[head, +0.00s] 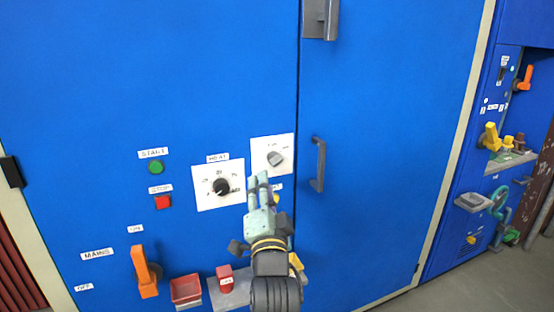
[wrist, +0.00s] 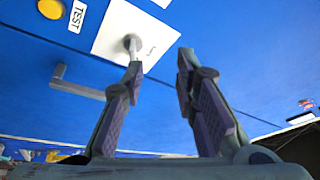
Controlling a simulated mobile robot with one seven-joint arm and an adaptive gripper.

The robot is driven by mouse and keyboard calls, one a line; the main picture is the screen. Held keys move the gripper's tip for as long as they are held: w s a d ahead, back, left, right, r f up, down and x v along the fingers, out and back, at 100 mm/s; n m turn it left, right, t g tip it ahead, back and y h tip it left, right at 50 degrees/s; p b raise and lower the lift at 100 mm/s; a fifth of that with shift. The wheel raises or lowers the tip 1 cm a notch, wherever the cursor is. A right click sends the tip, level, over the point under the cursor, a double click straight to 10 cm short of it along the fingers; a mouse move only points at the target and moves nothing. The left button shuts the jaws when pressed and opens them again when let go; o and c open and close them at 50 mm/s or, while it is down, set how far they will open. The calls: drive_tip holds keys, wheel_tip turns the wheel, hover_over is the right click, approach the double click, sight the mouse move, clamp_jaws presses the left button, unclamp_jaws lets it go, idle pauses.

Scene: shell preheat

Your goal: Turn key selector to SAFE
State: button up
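The key selector (head: 275,158) is a grey knob on a white plate (head: 286,144) on the blue cabinet front, right of the HEAT dial. Its small plate lettering is too small to read in the head view. My gripper (head: 259,180) is just below and left of the knob, pointing up at the panel. In the wrist view my gripper (wrist: 160,60) is open with nothing between its fingers. The knob (wrist: 131,42) shows there just beyond the left fingertip, which partly overlaps it. I cannot tell if they touch.
The black HEAT dial (head: 222,187), green START button (head: 156,167), red STOP button (head: 163,202) and orange MAINS lever (head: 146,271) are to the left. A grey door handle (head: 319,164) stands out close on the right. A yellow button (wrist: 51,9) labelled TEST is nearby.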

sight(277, 164)
drive_tip(key=shift+m+g+h, duration=0.4)
drive_tip(key=shift+m+h, duration=0.3)
drive_tip(key=shift+h, duration=0.1)
drive_tip(key=w+d+p, duration=0.1)
drive_tip(key=w, duration=0.2)
drive_tip(key=w+d+p, duration=0.1)
drive_tip(key=w, duration=0.3)
drive_tip(key=w+d+p, duration=0.1)
drive_tip(key=w, duration=0.3)
drive_tip(key=shift+d, duration=0.3)
drive_tip(key=shift+c, duration=0.5)
drive_tip(key=shift+s, duration=0.1)
clamp_jaws()
